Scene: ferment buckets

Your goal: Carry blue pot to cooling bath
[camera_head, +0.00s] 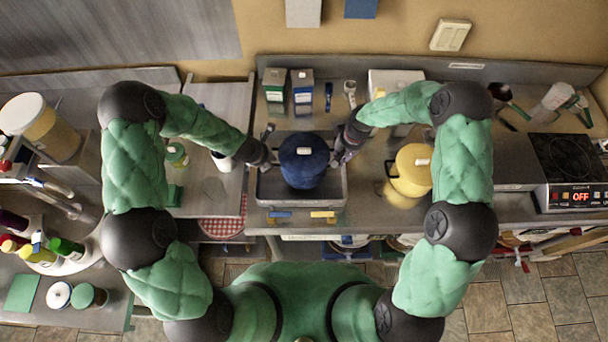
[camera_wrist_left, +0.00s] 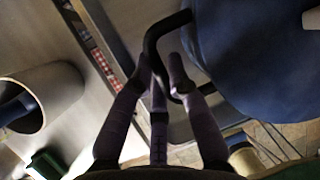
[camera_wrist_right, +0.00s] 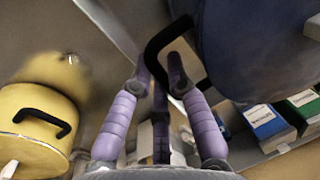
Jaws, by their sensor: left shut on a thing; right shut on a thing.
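The blue pot (camera_head: 304,165), lidded and with a pale knob, is upright over the grey metal basin (camera_head: 270,196), apparently the cooling bath. I cannot tell if it hangs above the basin or rests in it. My left gripper (camera_head: 271,158) is shut on the pot's left black handle, seen close in the left wrist view (camera_wrist_left: 160,66). My right gripper (camera_head: 337,156) is shut on the opposite handle, seen in the right wrist view (camera_wrist_right: 160,64). The basin's inside is partly hidden by the pot.
A yellow pot (camera_head: 411,178) stands right of the basin. A green carton (camera_head: 274,92) and a blue carton (camera_head: 303,92) stand behind it. A white cup (camera_head: 222,161) is at the left. A hob (camera_head: 568,160) showing "OFF" is at the far right. A blue strip and yellow strip lie at the front edge.

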